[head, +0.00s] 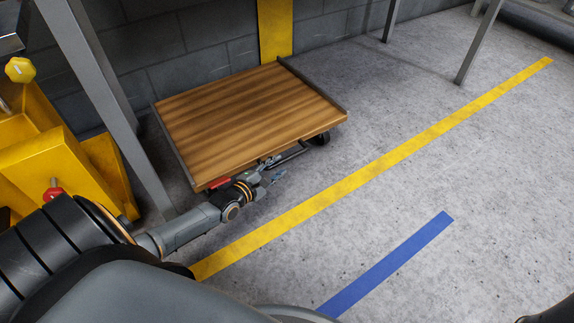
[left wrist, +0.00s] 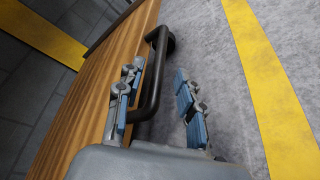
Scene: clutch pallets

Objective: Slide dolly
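The dolly (head: 245,115) has a flat wooden deck with dark end rails and a dark wheel near its right corner. It stands on the floor by the block wall. A dark bar handle (head: 294,152) sticks out from its near side; it also shows in the left wrist view (left wrist: 153,72). My left gripper (head: 271,170) is at this handle, low by the dolly's near edge. In the left wrist view its blue-padded fingers (left wrist: 158,92) are apart, with the handle between them, closer to the left finger. My right gripper is out of view.
A yellow floor line (head: 385,172) runs in front of the dolly, and a blue line (head: 390,262) lies nearer. Grey rack posts (head: 478,42) stand at both sides. Yellow equipment (head: 45,145) is at the left. The floor to the right is clear.

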